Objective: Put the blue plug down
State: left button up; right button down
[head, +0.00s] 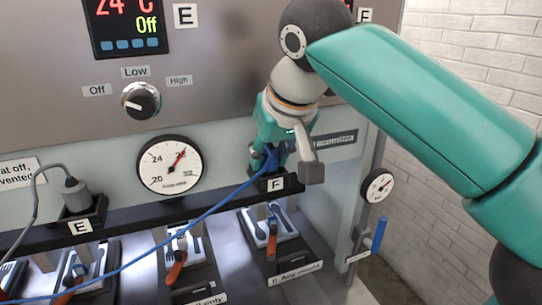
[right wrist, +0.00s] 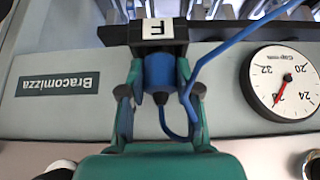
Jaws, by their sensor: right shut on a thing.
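The blue plug (right wrist: 160,72) is between the fingers of my right gripper (right wrist: 159,84), which is shut on it. In the right wrist view, the plug's far end meets the black holder labelled F (right wrist: 150,32); I cannot tell how deep it sits. In the head view, the right gripper (head: 278,155) reaches down over this holder (head: 275,184) and partly hides the plug (head: 268,160). A blue cable (head: 180,228) runs from the plug to the lower left. My left gripper is not in view.
A grey plug (head: 75,192) stands in a black holder labelled E (head: 80,226) at the left. Round gauges (head: 168,167) and a knob (head: 141,100) are on the panel. Trays with spoons and orange handles (head: 177,262) lie below the ledge. A blue-handled lever (head: 379,234) is at the right.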

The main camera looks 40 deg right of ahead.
jog(key=c, duration=1)
grip_release()
jog(key=shift+s+a+f+g, duration=0.15)
jog(key=shift+f+g, duration=0.15)
jog(key=shift+f, duration=0.4)
jog(key=shift+o, duration=0.9)
jog(key=shift+w+f, duration=0.1)
jog(key=shift+w, duration=0.15)
jog(key=shift+s, duration=0.1)
